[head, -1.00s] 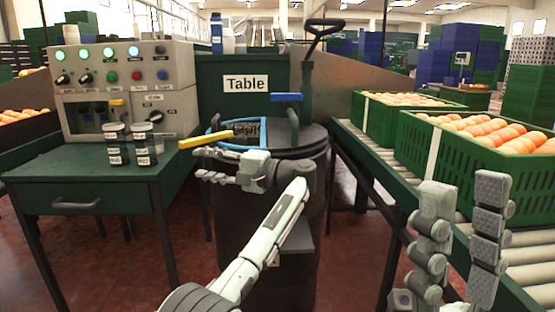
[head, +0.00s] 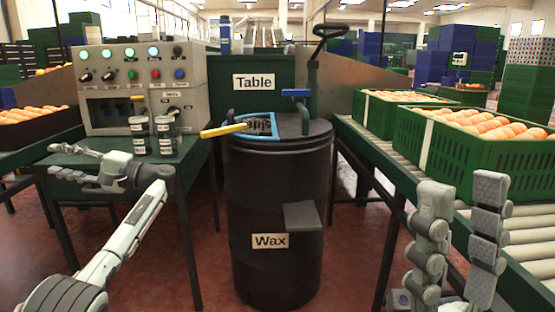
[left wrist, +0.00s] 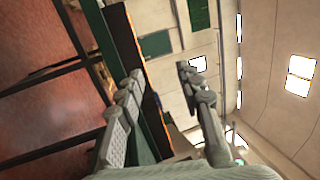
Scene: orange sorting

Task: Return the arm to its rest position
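My left arm comes in from the lower left in the head view. Its gripper (head: 68,162) hangs in front of the green table (head: 188,158), pointing left. Its two fingers are apart with nothing between them. The left wrist view also shows the fingers (left wrist: 158,82) spread and empty. My right gripper (head: 462,190) points up at the lower right in front of the roller conveyor. Its two fingers stand apart with nothing between them.
A black wax barrel (head: 275,190) stands in the middle, with a blue-framed tool with a yellow handle (head: 225,130) on top. Small jars (head: 165,135) and a control box (head: 140,88) are on the green table. Green crates of oranges (head: 470,150) sit on the conveyor at right.

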